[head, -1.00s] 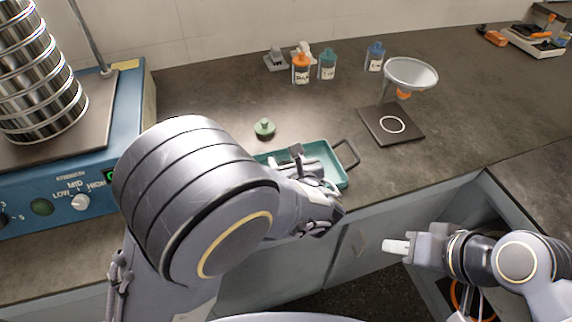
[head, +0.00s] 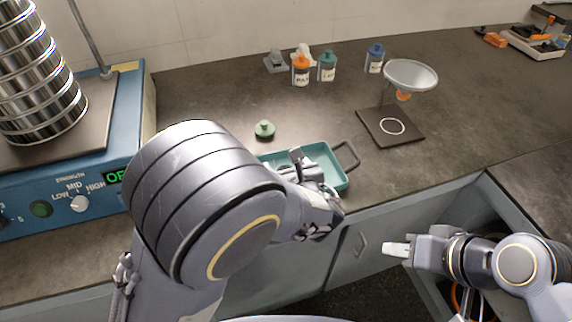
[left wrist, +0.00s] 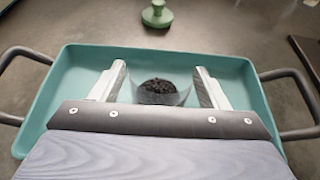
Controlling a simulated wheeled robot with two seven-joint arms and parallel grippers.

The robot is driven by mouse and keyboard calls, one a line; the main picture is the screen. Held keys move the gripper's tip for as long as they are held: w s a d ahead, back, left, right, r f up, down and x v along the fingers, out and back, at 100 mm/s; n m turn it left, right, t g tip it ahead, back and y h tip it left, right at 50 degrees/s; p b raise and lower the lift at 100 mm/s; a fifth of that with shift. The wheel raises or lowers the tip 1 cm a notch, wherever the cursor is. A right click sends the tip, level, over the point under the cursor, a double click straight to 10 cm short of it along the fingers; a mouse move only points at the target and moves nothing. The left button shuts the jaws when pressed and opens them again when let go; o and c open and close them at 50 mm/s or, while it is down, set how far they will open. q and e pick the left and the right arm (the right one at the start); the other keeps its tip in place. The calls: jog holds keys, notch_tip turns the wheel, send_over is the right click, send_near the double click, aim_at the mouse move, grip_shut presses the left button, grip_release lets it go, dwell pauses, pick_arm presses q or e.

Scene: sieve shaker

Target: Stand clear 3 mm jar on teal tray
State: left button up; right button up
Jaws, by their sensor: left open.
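The teal tray (head: 338,167) lies near the counter's front edge, and it also fills much of the left wrist view (left wrist: 245,75). A clear jar (left wrist: 160,94) with dark grains inside stands on the tray floor in the left wrist view. My left gripper (head: 286,162) is open over the tray. In the left wrist view its fingers (left wrist: 160,86) are on either side of the jar, with a gap visible on each side. The jar is hidden by my gripper in the head view. My right gripper (head: 392,249) hangs away from the counter; its finger gap cannot be made out.
A green knobbed lid (head: 264,130) lies just behind the tray. The sieve shaker (head: 60,150) stands at left. Orange (head: 301,72), teal (head: 327,68) and blue (head: 375,59) jars stand at the back. A funnel stand (head: 391,126) is right of the tray.

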pick_arm(q)
jog(key=v, duration=1.2)
jog(key=shift+r+p, duration=0.1)
jog(key=shift+p, duration=0.3)
jog(key=shift+a, duration=0.1)
